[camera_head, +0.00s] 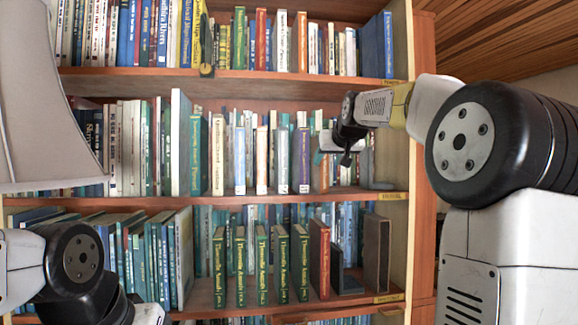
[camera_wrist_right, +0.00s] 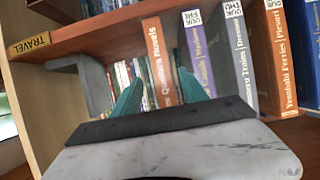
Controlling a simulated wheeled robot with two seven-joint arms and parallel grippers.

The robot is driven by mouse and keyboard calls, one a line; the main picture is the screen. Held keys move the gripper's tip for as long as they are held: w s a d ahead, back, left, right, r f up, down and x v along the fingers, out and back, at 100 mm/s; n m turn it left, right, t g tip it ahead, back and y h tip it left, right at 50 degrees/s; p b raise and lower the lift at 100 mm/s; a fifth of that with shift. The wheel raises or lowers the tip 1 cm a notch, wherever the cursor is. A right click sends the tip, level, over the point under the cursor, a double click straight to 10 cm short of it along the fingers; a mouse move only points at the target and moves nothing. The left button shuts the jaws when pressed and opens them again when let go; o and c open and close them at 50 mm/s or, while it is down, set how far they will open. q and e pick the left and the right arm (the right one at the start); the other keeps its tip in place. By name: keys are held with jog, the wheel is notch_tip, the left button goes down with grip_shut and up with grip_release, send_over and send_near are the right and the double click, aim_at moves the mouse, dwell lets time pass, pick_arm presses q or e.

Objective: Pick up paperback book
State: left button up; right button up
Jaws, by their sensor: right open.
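Several paperbacks stand upright on the middle shelf; I cannot tell which one is meant. The wrist view is upside down. There, an orange-spined book (camera_wrist_right: 152,50) shows between the two teal fingertips of my right gripper (camera_wrist_right: 160,80), which are apart with nothing held. In the head view this orange book (camera_head: 323,172) stands right of a purple book (camera_head: 304,160), partly behind my right gripper (camera_head: 346,152). My left gripper is out of view.
A grey bookend (camera_head: 377,185) stands right of the row, with a gap between. The shelf edge (camera_head: 250,199) runs below the books. A lower shelf holds green books (camera_head: 240,265); an upper shelf (camera_head: 240,75) is full. The bookcase side wall (camera_head: 398,120) is close on the right.

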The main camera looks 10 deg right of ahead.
aim_at(319, 167)
jog(key=shift+w+r, duration=0.35)
jog(key=shift+w, duration=0.25)
jog(key=shift+w+a, duration=0.1)
jog(key=shift+w, duration=0.25)
jog(key=x, duration=0.7)
jog(key=shift+a+f, duration=0.2)
jog(key=shift+f, duration=0.05)
grip_shut()
dwell(0.4)
